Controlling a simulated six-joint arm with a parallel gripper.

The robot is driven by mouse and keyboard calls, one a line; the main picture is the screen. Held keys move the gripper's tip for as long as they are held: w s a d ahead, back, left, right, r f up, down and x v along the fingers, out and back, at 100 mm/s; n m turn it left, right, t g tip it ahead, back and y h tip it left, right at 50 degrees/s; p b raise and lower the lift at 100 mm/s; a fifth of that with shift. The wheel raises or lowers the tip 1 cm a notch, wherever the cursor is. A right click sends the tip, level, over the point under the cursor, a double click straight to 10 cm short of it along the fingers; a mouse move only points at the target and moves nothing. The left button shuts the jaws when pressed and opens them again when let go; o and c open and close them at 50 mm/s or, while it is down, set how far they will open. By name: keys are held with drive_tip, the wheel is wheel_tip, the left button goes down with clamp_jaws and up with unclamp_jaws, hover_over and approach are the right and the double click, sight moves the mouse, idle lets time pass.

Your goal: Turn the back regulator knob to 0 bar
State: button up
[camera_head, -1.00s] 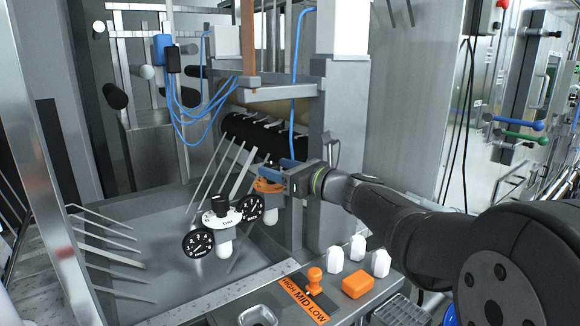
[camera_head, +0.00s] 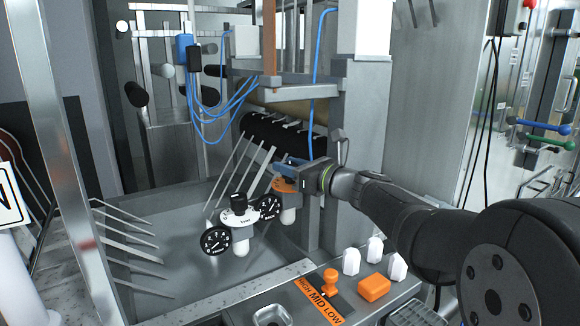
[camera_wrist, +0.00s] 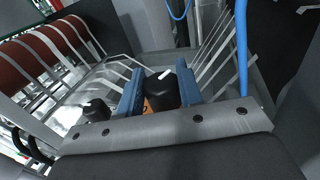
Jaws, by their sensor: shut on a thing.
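The back regulator has an orange dial plate (camera_head: 285,186) and a pale bowl below it. My gripper (camera_head: 291,166) reaches it from the right, with its blue fingers over the plate. In the wrist view the blue fingers (camera_wrist: 160,90) are shut on the back regulator's black knob (camera_wrist: 162,92), one on each side. A white mark shows on the knob's top. The head view hides this knob behind the fingers, and I cannot read its setting. The front regulator's black knob (camera_head: 238,201) stands on a white dial plate (camera_head: 238,219), left of my gripper and apart from it.
Two black gauges (camera_head: 215,240) flank the front regulator. A metal column (camera_head: 357,125) stands close behind my gripper. A blue hose (camera_wrist: 242,45) hangs near the fingers. In front are an orange stamp-like knob (camera_head: 330,281), a HIGH MID LOW label, an orange block (camera_head: 374,288) and white knobs.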

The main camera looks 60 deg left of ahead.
drive_tip(key=n+g+h, duration=0.2)
drive_tip(key=n+g, duration=0.1)
drive_tip(key=g, duration=0.1)
drive_tip(key=shift+f+g, duration=0.1)
drive_tip(key=shift+g, duration=0.3)
drive_tip(key=shift+n+g+h, duration=1.2)
drive_tip(key=shift+n+g, duration=0.1)
drive_tip(key=shift+g, duration=0.1)
drive_tip(key=o, duration=1)
drive_tip(key=shift+c, duration=0.2)
